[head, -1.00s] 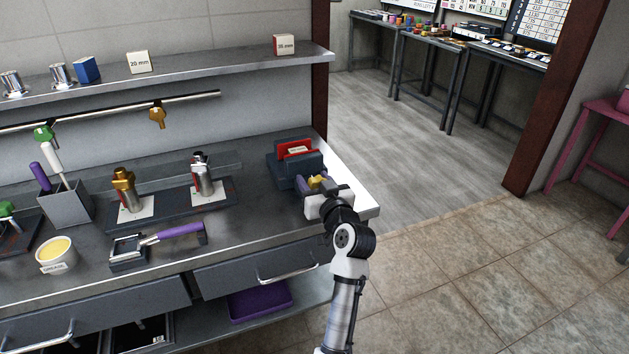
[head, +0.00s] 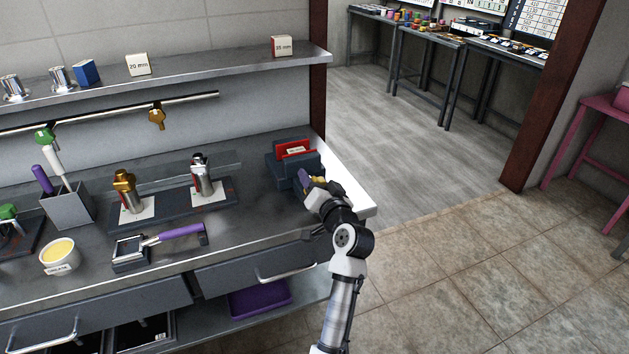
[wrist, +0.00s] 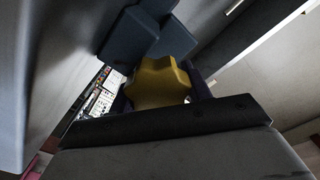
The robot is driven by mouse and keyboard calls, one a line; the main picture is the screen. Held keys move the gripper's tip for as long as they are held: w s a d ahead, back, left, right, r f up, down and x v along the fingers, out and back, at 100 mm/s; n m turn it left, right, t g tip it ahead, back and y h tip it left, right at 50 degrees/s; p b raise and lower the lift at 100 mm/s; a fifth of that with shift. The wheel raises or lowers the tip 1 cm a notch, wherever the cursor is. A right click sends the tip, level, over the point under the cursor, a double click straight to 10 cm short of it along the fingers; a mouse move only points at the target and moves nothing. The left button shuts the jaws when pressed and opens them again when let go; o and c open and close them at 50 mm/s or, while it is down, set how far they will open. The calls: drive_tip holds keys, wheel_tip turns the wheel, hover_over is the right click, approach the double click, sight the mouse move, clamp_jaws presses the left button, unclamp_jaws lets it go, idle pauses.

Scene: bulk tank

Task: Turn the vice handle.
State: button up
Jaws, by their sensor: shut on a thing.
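The vice (head: 308,164) is a dark blue-grey block with red jaw faces at the right end of the bench. A pale labelled piece sits between its jaws. The vice handle is a yellow lobed knob, partly visible at the front of the vice; in the wrist view the knob (wrist: 160,82) fills the middle. My gripper (head: 315,186) is at the front of the vice, shut on the handle and tilted. A purple part of the gripper (head: 303,177) shows beside the knob. The fingers hide much of the handle, and their contact is only partly visible.
Two tap-like fittings (head: 203,179) stand on a dark base left of the vice. A purple-handled tool (head: 181,232) lies in front of them. The bench's right edge is close to my gripper. A shelf (head: 200,76) runs above.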

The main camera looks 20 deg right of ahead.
drive_tip(key=shift+a+f, duration=0.15)
drive_tip(key=shift+f, duration=0.1)
